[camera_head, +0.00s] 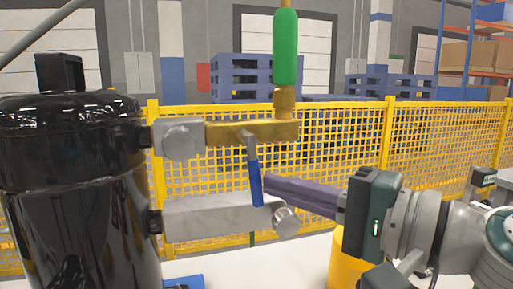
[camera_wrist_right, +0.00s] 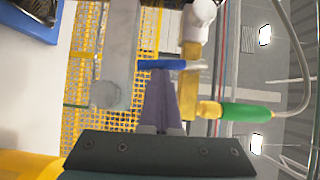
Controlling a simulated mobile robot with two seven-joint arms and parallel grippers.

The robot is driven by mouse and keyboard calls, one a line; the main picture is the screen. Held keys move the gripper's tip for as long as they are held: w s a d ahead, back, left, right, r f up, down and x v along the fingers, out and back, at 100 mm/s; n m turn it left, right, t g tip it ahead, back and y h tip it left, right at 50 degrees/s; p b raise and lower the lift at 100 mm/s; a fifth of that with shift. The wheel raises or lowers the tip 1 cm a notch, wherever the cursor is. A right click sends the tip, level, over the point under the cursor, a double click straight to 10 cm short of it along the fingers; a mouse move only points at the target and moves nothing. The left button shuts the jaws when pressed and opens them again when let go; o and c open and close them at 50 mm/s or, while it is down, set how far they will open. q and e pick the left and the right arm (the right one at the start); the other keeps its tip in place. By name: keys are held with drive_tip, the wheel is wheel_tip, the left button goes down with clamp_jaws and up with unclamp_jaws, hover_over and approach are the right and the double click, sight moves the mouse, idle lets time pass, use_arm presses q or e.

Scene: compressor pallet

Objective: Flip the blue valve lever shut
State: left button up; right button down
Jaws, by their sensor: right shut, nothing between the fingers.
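The blue valve lever (camera_head: 255,180) hangs almost straight down from the brass valve body (camera_head: 225,133), with a bare metal upper part and a blue handle. It crosses in front of the grey metal block below. In the wrist view the lever (camera_wrist_right: 165,64) lies crosswise just beyond my fingertips. My right gripper (camera_head: 268,187) comes in from the right with its long purple-grey fingers shut and empty. Its tips are right beside the lever's handle; I cannot tell whether they touch. The fingers show in the wrist view too (camera_wrist_right: 160,82). My left gripper is not in view.
A black compressor tank (camera_head: 75,190) stands at the left. Two grey metal blocks (camera_head: 215,217) (camera_head: 178,139) reach from it. A green cylinder (camera_head: 285,47) rises above the brass fitting. Yellow mesh fencing (camera_head: 340,140) runs behind. Space right of the lever is occupied by my arm.

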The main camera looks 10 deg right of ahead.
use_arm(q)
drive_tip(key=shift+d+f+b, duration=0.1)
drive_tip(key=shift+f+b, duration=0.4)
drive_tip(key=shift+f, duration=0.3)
use_arm(e)
drive_tip(key=shift+a+f+m, duration=0.15)
drive_tip(key=shift+a+m, duration=0.05)
drive_tip(key=shift+m, duration=0.1)
use_arm(q)
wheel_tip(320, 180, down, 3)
drive_tip(key=b, duration=0.2)
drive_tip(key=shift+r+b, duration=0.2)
drive_tip(key=shift+b, duration=0.1)
use_arm(e)
drive_tip(key=v, duration=1)
drive_tip(key=shift+f, duration=0.2)
drive_tip(key=shift+a, duration=0.1)
